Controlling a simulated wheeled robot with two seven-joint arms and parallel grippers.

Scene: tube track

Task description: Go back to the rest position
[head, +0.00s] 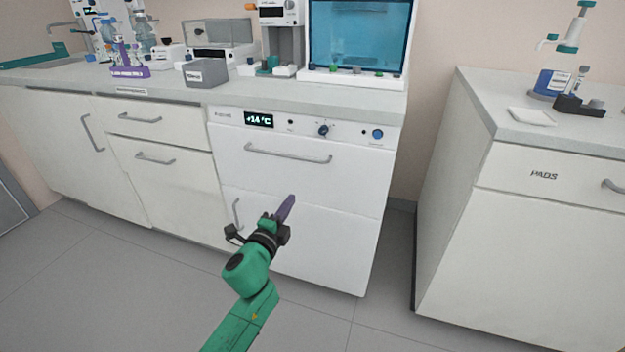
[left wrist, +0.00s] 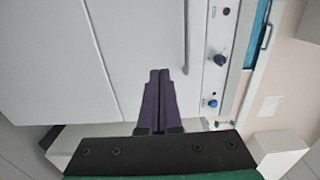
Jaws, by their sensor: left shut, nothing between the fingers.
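My left gripper (head: 286,207) is on the end of my green arm, in front of the white cooled cabinet (head: 300,240) with the +14 °C display. Its purple fingers also show in the left wrist view (left wrist: 160,75). They lie side by side, shut, with nothing between them. The fingers appear apart from the cabinet front, whose drawers look closed. My right gripper is not in view.
A grey worktop (head: 190,92) above the cabinet carries lab devices, a purple rack (head: 128,70) and a grey box (head: 206,73). A separate cabinet marked PADS (head: 520,235) stands at the right, across a gap. Grey floor (head: 120,290) in front is clear.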

